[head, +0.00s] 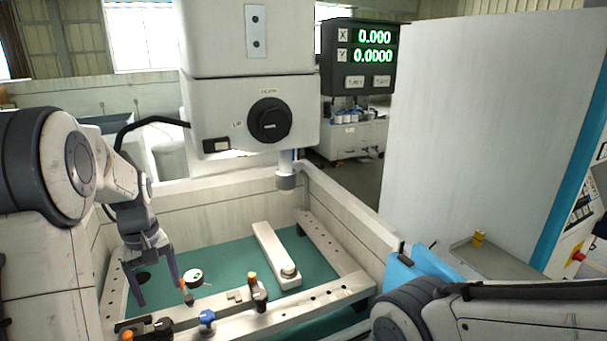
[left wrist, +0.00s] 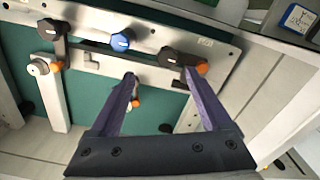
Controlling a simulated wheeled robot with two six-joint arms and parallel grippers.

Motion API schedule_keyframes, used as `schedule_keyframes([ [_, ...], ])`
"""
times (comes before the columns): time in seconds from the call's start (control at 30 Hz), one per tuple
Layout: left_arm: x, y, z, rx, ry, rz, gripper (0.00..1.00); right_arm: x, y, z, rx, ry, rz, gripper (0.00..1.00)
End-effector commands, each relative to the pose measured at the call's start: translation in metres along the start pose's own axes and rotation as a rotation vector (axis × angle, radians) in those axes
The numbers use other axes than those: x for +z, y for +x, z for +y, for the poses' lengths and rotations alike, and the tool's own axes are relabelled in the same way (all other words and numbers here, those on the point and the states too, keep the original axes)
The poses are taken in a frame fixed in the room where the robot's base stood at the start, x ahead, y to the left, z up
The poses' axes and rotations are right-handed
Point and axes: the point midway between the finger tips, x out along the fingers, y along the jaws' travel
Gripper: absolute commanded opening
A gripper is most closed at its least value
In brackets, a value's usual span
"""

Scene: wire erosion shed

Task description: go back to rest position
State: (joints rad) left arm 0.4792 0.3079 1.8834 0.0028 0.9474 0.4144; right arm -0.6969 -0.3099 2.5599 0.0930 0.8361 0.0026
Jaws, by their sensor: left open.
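My left gripper (head: 157,292) is open, its two purple fingers pointing down over the left part of the machine's work tank. In the left wrist view the same gripper (left wrist: 160,78) has nothing between its fingers that I can see held. Below it lies the light metal clamping frame (head: 220,314), with black knobs, a blue knob (head: 207,318) and orange-tipped pins. A small round white-and-dark piece (head: 193,277) is just right of the fingers. My right arm shows at the lower right; its gripper is out of view.
The machine head (head: 250,115) with its nozzle (head: 286,180) hangs over the tank. Pale tank walls (head: 345,222) surround the green floor (head: 228,259). A light bar (head: 272,250) lies across the floor. A blue item (head: 420,264) is at the right wall.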

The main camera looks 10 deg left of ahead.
Motion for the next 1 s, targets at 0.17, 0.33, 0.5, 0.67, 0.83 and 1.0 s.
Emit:
schedule_keyframes([
  [0.17, 0.086, -0.004, 0.064, 0.021, 0.329, 0.004, 0.82, 0.001, 0.009, 0.001, 0.0, 0.0, 0.0, 1.0],
  [0.33, 0.202, -0.002, 0.095, 0.046, 0.741, 0.002, 0.82, 0.001, 0.018, 0.001, 0.0, -0.001, 0.0, 1.0],
  [0.5, 0.302, 0.007, 0.082, 0.071, 1.134, -0.004, 0.82, 0.001, 0.026, 0.002, 0.0, -0.001, 0.0, 1.0],
  [0.67, 0.357, 0.018, 0.055, 0.09, 1.398, -0.011, 0.82, 0.002, 0.03, 0.002, 0.0, -0.002, 0.0, 1.0],
  [0.83, 0.377, 0.023, 0.037, 0.097, 1.521, -0.016, 0.82, 0.002, 0.032, 0.002, 0.0, -0.002, 0.0, 1.0],
  [1.0, 0.378, 0.024, 0.035, 0.097, 1.534, -0.017, 0.82, 0.002, 0.031, 0.002, 0.0, -0.002, 0.0, 1.0],
])
